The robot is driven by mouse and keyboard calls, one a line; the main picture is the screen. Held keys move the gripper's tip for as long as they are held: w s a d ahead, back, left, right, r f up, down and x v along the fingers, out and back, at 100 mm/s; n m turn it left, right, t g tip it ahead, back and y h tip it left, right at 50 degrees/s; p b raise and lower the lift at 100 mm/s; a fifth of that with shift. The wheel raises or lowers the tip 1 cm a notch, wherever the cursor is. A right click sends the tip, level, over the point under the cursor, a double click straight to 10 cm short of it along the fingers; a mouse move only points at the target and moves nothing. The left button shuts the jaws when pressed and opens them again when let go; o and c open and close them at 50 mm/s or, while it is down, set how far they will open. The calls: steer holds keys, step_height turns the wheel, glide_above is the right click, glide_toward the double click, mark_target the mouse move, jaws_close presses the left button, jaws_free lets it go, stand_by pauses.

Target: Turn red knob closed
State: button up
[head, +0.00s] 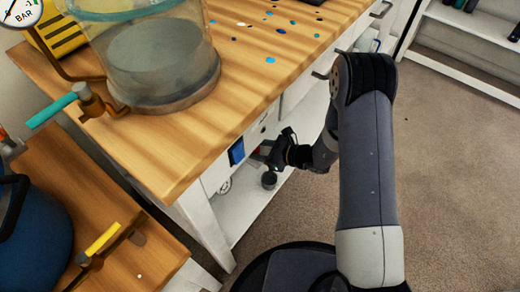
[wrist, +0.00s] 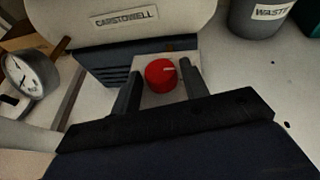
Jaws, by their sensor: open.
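The red knob (wrist: 160,76) is round, with a pale pointer mark facing right in the wrist view. It sits on a pale panel (wrist: 147,60). My gripper (wrist: 160,88) is open, with one dark finger to the left of the knob and one to the right. Gaps seem to show between the fingers and the knob, but I cannot tell the exact depth. In the head view my gripper (head: 272,160) is low beside the wooden bench, at the white shelf under it. The knob cannot be made out there.
A pale tank labelled CARSTOWELL (wrist: 125,18), a round gauge (wrist: 30,76) and a grey WASTE bin (wrist: 258,18) stand around the knob. The wooden bench top (head: 200,130) overhangs the shelf (head: 240,218). Open carpet (head: 455,170) lies to the right.

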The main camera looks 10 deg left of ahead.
steer(key=c, duration=0.7)
